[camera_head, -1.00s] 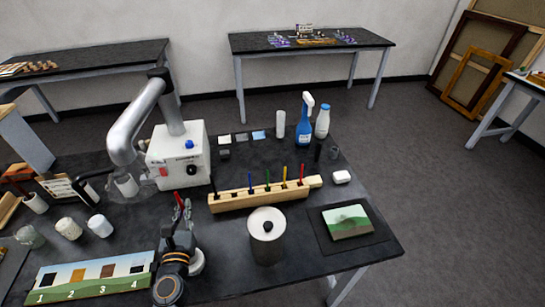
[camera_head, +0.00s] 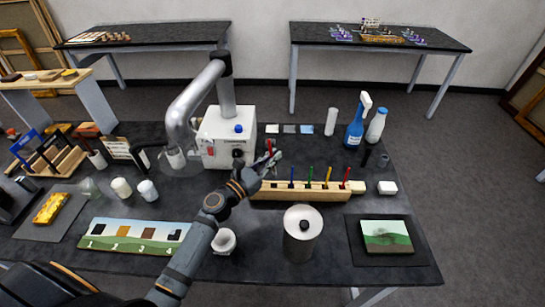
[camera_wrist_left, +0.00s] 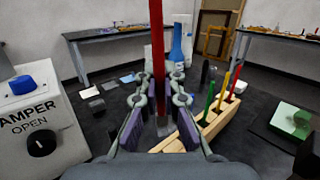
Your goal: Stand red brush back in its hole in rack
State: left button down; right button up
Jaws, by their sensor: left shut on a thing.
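My left gripper (camera_head: 272,160) is shut on a red brush (camera_head: 270,147) and holds it near upright at the left end of the wooden rack (camera_head: 262,194). In the left wrist view the red brush (camera_wrist_left: 157,40) stands between the two fingers of my left gripper (camera_wrist_left: 161,78). Its lower end is hard to make out there. The rack (camera_wrist_left: 215,122) runs away to the right in that view. Blue (camera_head: 291,172), green (camera_head: 310,175), yellow (camera_head: 328,175) and another red-topped brush (camera_head: 346,176) stand in it. The gripper hides the rack's left end. My right gripper is not in view.
A white control box (camera_head: 215,140) with a grey pipe stands close left of my gripper. A lidded metal pot (camera_head: 301,240) is in front of the rack. A blue spray bottle (camera_head: 355,132) and a white bottle (camera_head: 376,126) stand behind it. A small white cup (camera_head: 224,241) is near my forearm.

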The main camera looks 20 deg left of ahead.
pick_arm(q)
notch_tip(320, 180, down, 8)
jog(key=b, duration=0.7)
jog(key=shift+w+a, duration=0.1)
jog(key=c, duration=1.4)
grip_release()
jog(key=shift+c, duration=0.2)
jog(key=v, duration=0.7)
jog(key=shift+s, duration=0.2)
jog(key=shift+a, duration=0.15)
